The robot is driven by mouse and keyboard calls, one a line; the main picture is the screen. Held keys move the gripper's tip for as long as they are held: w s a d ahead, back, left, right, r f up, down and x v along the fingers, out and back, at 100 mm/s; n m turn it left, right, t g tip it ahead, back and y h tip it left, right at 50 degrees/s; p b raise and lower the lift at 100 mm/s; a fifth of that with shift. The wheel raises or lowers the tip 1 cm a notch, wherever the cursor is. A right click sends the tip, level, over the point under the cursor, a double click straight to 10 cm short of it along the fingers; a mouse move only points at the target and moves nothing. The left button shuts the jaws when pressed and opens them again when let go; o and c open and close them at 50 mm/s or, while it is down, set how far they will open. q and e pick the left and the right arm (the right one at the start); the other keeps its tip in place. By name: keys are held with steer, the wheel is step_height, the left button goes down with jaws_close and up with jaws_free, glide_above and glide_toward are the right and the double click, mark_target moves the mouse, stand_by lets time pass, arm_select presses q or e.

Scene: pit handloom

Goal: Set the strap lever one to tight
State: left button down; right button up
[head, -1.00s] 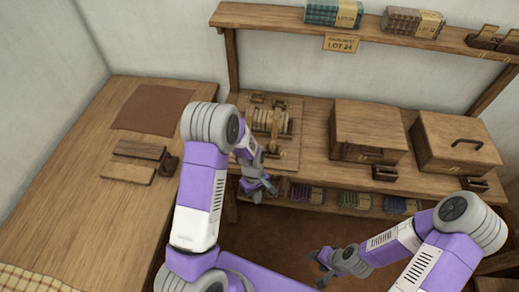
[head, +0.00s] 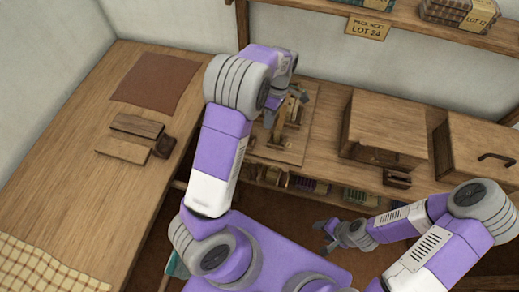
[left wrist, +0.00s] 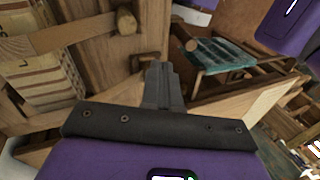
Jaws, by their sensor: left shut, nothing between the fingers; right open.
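The wooden device with upright posts (head: 293,112) stands on the back bench, partly hidden behind my left arm. I cannot make out which part is strap lever one, or its setting. My left gripper (head: 273,113) is at the device's left side, largely covered by my arm. In the left wrist view my left gripper (left wrist: 160,80) is shut and empty, close to wooden parts. A wooden bar with a rounded peg end (left wrist: 126,20) lies beyond and left of the fingertips. Whether the fingers touch anything is unclear. My right gripper (head: 325,235) is open and empty, low before the bench.
A wooden box (head: 385,125) and a second box with a dark handle (head: 490,155) stand right of the device. The left table (head: 75,165) holds a brown cloth (head: 155,80) and wooden blocks (head: 137,126). A shelf (head: 375,27) hangs above; bundles fill the lower shelf.

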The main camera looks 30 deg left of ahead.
arm_select(q)
steer(key=b, duration=0.3)
glide_toward(254, 169)
steer(key=w+f, duration=0.4)
steer(key=w, duration=0.1)
steer(key=shift+w+a+f, duration=0.15)
steer(key=shift+a+f, duration=0.05)
steer(key=shift+a, duration=0.15)
steer(key=s, duration=0.3)
steer(key=shift+d, duration=0.1)
steer(key=shift+s, duration=0.45)
